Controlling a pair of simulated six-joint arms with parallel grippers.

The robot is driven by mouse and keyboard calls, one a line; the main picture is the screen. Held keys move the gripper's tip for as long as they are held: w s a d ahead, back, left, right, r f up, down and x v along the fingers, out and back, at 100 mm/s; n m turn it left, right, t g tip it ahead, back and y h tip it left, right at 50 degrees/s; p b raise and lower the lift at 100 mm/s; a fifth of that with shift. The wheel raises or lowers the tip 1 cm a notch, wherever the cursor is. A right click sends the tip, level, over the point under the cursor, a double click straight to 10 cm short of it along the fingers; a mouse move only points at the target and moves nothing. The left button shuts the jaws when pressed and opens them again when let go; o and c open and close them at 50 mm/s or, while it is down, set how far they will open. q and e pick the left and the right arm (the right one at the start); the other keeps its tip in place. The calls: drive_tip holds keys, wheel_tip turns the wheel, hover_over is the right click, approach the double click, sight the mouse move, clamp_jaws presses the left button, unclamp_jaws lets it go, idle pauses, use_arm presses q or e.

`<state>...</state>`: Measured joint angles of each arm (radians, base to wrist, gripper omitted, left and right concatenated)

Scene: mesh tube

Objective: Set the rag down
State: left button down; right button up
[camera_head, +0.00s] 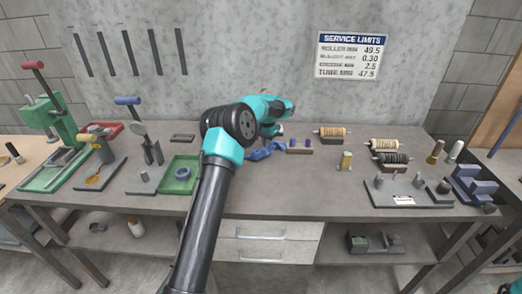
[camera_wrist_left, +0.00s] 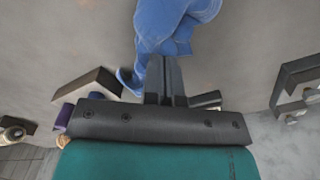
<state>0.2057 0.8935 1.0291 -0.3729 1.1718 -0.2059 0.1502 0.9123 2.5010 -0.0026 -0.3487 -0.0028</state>
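The blue rag (camera_head: 266,150) shows crumpled at the bench top in the head view, just below my left gripper (camera_head: 277,132). In the left wrist view the rag (camera_wrist_left: 168,22) bunches around the fingertips of my left gripper (camera_wrist_left: 166,62). The fingers are close together, with the rag's folds at their tips. The arm and wrist hide part of the rag in the head view, and I cannot tell how much of it touches the bench.
The grey bench (camera_head: 300,185) has free room in front of the rag. A green tray (camera_head: 178,175) stands left of it. Small blocks (camera_head: 300,146) and spools (camera_head: 332,131) lie to its right. A dark plate with pegs (camera_head: 405,193) is at the right front.

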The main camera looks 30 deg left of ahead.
use_arm(q)
drive_tip(key=shift+f, duration=1.35)
wheel_tip(320, 180, up, 9)
